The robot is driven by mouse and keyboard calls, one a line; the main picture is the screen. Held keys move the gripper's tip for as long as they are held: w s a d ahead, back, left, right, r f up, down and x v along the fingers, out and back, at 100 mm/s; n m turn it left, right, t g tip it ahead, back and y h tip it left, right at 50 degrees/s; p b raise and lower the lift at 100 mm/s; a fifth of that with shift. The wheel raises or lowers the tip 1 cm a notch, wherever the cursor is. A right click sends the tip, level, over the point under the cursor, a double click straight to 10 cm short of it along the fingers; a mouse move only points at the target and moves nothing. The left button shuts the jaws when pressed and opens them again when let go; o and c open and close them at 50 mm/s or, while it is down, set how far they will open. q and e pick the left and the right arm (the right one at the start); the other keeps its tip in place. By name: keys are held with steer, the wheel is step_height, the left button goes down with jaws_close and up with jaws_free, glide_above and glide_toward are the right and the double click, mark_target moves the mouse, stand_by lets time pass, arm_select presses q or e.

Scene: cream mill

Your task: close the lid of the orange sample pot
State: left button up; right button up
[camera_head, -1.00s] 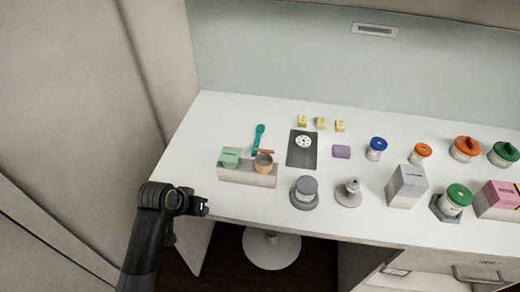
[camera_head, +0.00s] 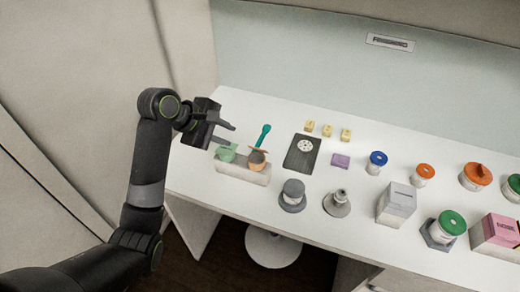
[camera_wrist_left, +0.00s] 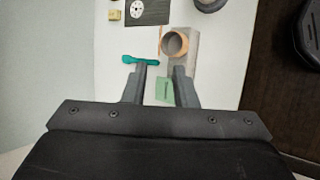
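The orange sample pot (camera_head: 256,162) stands in the right end of a pale block-shaped holder (camera_head: 243,174). Its thin orange lid (camera_head: 262,149) is raised at the far side of the rim. In the left wrist view the pot (camera_wrist_left: 174,44) shows its open mouth, and the lid (camera_wrist_left: 160,40) is a thin edge-on strip at its left. My left gripper (camera_head: 231,137) is open and empty, above and left of the pot, over the holder's green block (camera_head: 226,153). Its two fingers (camera_wrist_left: 160,74) are spread apart in the wrist view. My right gripper is not in view.
A teal spoon-like tool (camera_head: 264,134) lies behind the holder. A dark plate (camera_head: 301,152) with a white disc lies to the right. A grey lidded jar (camera_head: 292,195) stands in front right. Several jars and boxes fill the table's right side. The table's left end is largely clear.

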mark_target(257, 149)
arm_select(q)
steer(key=p+x, duration=0.3)
steer(key=x, duration=1.2)
steer(key=shift+w+f, duration=0.15)
steer(key=shift+x, duration=0.85)
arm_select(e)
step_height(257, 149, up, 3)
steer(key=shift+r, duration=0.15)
arm_select(q)
jaws_close()
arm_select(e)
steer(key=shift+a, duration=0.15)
